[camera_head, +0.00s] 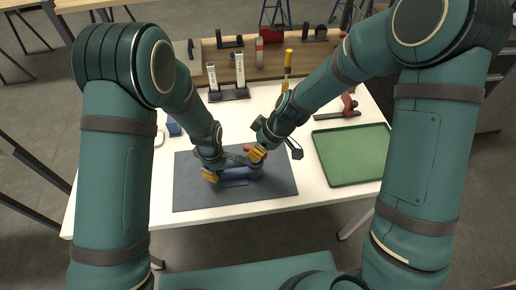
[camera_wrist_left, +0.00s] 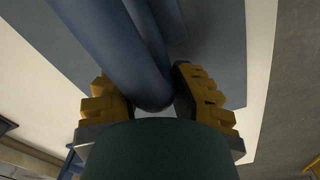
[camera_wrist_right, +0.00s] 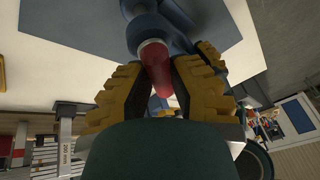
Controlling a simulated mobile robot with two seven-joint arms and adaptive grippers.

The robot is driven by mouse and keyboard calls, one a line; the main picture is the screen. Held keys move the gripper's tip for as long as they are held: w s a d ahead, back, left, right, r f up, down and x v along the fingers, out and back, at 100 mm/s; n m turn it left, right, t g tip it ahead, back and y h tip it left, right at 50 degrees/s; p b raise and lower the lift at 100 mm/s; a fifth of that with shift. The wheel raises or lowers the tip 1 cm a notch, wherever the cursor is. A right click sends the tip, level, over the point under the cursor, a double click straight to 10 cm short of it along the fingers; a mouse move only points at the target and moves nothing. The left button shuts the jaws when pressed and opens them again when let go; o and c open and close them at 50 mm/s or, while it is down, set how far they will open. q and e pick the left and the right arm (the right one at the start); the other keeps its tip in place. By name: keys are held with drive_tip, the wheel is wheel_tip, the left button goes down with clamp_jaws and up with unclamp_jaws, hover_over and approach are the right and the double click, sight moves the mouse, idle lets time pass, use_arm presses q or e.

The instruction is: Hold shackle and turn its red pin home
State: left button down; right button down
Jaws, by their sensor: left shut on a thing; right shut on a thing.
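The blue-grey shackle (camera_head: 234,177) lies over the dark mat on the white table. In the left wrist view its thick curved body (camera_wrist_left: 112,45) runs down between the yellow fingers. My left gripper (camera_head: 212,172) is shut on the shackle's curved end; it also shows in the left wrist view (camera_wrist_left: 152,98). The red pin (camera_wrist_right: 156,66) shows in the right wrist view, in line with a blue eye of the shackle (camera_wrist_right: 148,30). My right gripper (camera_wrist_right: 160,85) is shut on the red pin's outer end. In the head view my right gripper (camera_head: 256,153) partly hides the pin.
A dark mat (camera_head: 190,195) lies under the shackle. A green tray (camera_head: 350,180) is to the right. Behind stand a gauge-like stand (camera_head: 228,93), a yellow-handled tool (camera_head: 287,62) and a red-and-black tool (camera_head: 347,106).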

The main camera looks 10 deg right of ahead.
drive_tip(key=m+t, duration=0.1)
drive_tip(key=m, duration=0.3)
drive_tip(key=shift+s+a+m+t+h, duration=0.15)
drive_tip(key=shift+m+t+h, duration=0.25)
idle(0.4)
drive_tip(key=c, duration=0.8)
unclamp_jaws()
drive_tip(key=shift+c, duration=0.2)
drive_tip(key=shift+a+r, duration=0.1)
drive_tip(key=shift+s+r, duration=0.2)
drive_tip(key=shift+r, duration=0.35)
drive_tip(key=d+v, duration=0.1)
drive_tip(key=v, duration=0.6)
drive_tip(key=shift+f, duration=0.2)
drive_tip(key=shift+w+a, duration=0.1)
